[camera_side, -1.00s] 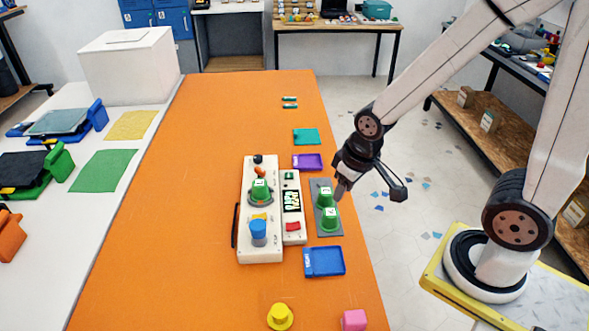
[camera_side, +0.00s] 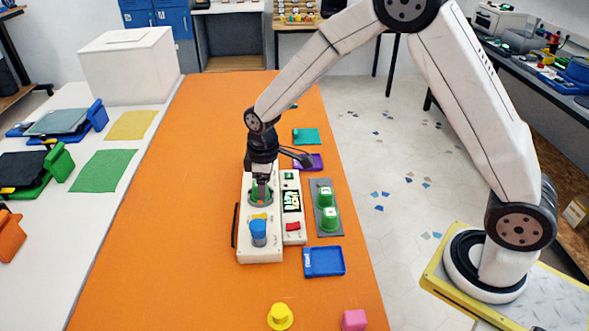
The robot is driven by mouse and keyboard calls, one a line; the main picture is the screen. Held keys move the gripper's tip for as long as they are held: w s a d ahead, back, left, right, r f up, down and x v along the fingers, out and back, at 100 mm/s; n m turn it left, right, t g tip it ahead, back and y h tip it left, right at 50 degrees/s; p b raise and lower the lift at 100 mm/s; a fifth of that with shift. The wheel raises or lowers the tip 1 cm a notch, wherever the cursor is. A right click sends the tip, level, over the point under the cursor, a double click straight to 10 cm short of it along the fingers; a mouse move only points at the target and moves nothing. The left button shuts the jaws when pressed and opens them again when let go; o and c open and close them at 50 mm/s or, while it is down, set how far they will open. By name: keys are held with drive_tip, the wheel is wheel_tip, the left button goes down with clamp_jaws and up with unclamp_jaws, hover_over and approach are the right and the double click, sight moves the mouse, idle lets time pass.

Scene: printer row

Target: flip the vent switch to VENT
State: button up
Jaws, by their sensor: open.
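A cream control panel (camera_side: 260,248) lies on the orange table. It bears a green cap marked with a white label (camera_side: 257,196) in a round socket, a small yellow part (camera_side: 258,216) and a blue knob (camera_side: 258,232). The vent switch cannot be told for certain; an orange lever and a black knob seen earlier at the panel's far end are now hidden behind my gripper. My gripper (camera_side: 262,182) points down over the panel's far half, at or just above the green cap. Its jaws are open; whether they touch the cap cannot be told.
A narrow module with a display (camera_side: 291,202) and red switch (camera_side: 293,226) adjoins the panel. A grey plate (camera_side: 335,234) with two green caps stands right of it. Blue (camera_side: 324,261) and purple (camera_side: 316,162) trays, a yellow knob (camera_side: 280,316) and a pink cube (camera_side: 354,320) lie nearby. The table's left side is clear.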

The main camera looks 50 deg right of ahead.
sight(253, 213)
drive_tip(key=shift+n+g, duration=0.3)
drive_tip(key=shift+n, duration=0.6)
drive_tip(key=shift+w+a+f, duration=0.5)
drive_tip(key=shift+w+f, duration=0.25)
drive_tip(key=shift+w, duration=0.05)
drive_tip(key=shift+w+a+f, duration=0.5)
drive_tip(key=shift+w+f, duration=0.2)
drive_tip(key=shift+w, duration=0.1)
drive_tip(key=shift+f, duration=0.1)
drive_tip(key=shift+f, duration=3.8)
drive_tip(key=shift+c, duration=0.2)
clamp_jaws()
